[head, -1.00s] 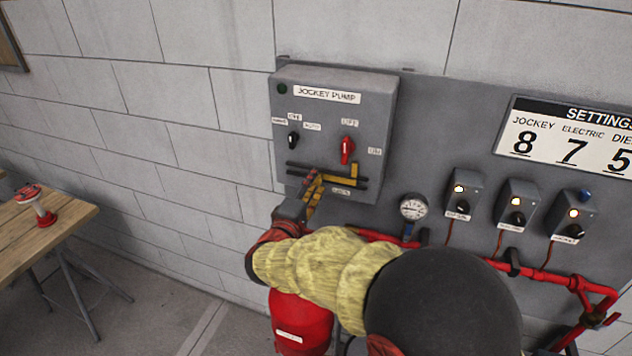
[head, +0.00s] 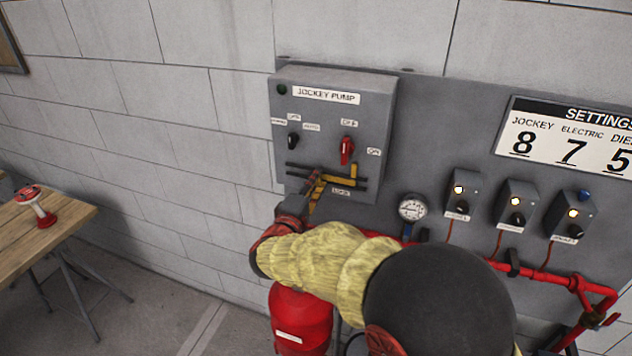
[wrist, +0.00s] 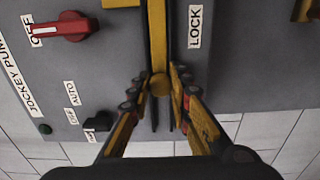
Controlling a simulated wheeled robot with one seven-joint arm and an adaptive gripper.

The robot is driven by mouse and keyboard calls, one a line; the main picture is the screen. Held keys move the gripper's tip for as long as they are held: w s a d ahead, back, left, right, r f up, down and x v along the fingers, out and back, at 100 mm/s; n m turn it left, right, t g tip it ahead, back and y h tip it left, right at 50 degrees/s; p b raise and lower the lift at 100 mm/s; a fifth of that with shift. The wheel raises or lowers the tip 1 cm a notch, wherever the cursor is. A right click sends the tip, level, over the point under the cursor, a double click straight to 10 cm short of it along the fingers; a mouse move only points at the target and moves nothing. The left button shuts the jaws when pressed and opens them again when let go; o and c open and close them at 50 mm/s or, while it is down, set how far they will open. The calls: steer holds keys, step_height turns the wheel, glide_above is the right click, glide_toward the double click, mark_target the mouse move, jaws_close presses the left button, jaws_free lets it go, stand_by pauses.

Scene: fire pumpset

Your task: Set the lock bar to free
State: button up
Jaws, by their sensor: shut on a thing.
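The lock bar (head: 354,172) is a yellow bar lying along two black rails low on the grey jockey pump box, with an upturned right end. In the wrist view the yellow bar (wrist: 157,40) runs away from me beside the LOCK label, with a round yellow knob (wrist: 160,86) at its near end. My gripper (head: 315,180) is at the bar's left end. Its yellow and black fingers (wrist: 160,78) are shut on the knob from both sides. The fingers partly hide the knob's sides. The red switch (head: 347,150) above the bar points up toward OFF.
A black selector (head: 293,140) sits upper left on the box. A pressure gauge (head: 412,208), small switch boxes (head: 461,194) and red pipes (head: 545,278) are to the right. A wooden table (head: 50,228) stands far left, clear of my arm.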

mark_target(305, 171)
steer(key=shift+f, duration=0.1)
jaws_close()
steer(key=a+p, duration=0.1)
steer(key=a, duration=0.1)
steer(key=w+a+p, duration=0.1)
steer(key=a+p, duration=0.1)
steer(key=shift+w, duration=0.2)
stand_by(0.3)
steer(key=shift+o, duration=2)
jaws_free()
steer(key=shift+o, duration=1.2)
steer(key=shift+w+a, duration=0.1)
steer(key=shift+a, duration=0.1)
steer(key=shift+o, duration=0.9)
steer(key=shift+d, duration=0.1)
